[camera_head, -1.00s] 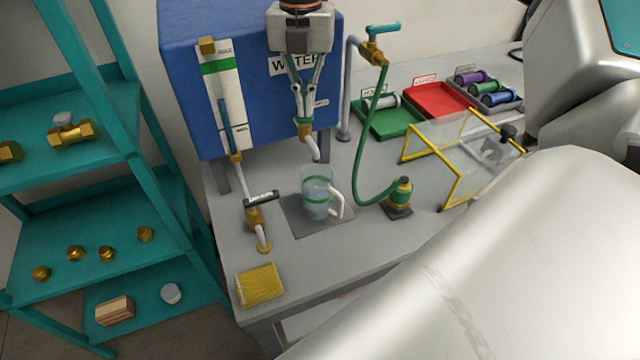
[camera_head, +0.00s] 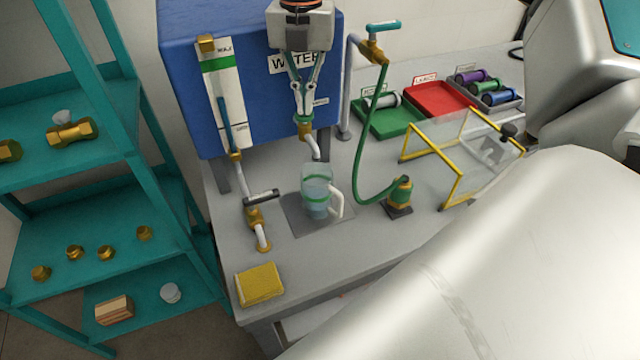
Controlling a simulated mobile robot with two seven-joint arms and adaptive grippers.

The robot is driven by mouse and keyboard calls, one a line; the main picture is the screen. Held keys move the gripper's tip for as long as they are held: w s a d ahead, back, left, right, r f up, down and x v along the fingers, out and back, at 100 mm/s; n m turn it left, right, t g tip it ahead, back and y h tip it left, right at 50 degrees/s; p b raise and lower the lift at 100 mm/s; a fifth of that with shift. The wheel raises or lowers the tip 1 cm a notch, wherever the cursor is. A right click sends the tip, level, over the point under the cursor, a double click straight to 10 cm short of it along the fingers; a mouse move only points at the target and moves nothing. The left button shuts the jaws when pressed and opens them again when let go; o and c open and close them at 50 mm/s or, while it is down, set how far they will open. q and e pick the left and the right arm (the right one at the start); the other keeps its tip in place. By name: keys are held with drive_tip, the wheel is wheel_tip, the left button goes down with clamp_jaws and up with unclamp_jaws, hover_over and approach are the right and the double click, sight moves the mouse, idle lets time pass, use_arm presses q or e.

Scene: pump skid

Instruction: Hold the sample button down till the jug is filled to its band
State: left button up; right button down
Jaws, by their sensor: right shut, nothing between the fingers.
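The blue water tank (camera_head: 270,92) stands at the back of the bench. Its sample spout (camera_head: 312,145) points down over the bench. My right gripper (camera_head: 304,113) comes down from above, fingers together, with its tips at the top of the brass fitting above the spout. The tips hide the sample button, and I cannot tell how far it is pressed. The clear jug (camera_head: 318,192), with a white handle and green band markings, stands upright below the spout on a dark mat (camera_head: 298,222). It holds some water; its exact level against the band is hard to read. My left gripper is not in view.
A level gauge (camera_head: 222,95) and a black-handled valve (camera_head: 260,198) are left of the jug. A green hose (camera_head: 360,165) and yellow-framed clear guard (camera_head: 460,150) are right. A yellow sponge (camera_head: 260,284) lies at the front edge. Teal shelves (camera_head: 110,200) stand left.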

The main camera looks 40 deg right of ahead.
drive_tip(key=shift+f+b, duration=0.35)
drive_tip(key=shift+f, duration=0.4)
drive_tip(key=shift+s+f+b, duration=0.3)
drive_tip(key=shift+f, duration=0.25)
drive_tip(key=shift+a, duration=0.1)
idle(1.0)
drive_tip(key=shift+w+r+p, duration=0.2)
drive_tip(key=shift+r+p, duration=0.85)
drive_tip(key=shift+r, duration=0.4)
drive_tip(key=shift+w, duration=0.15)
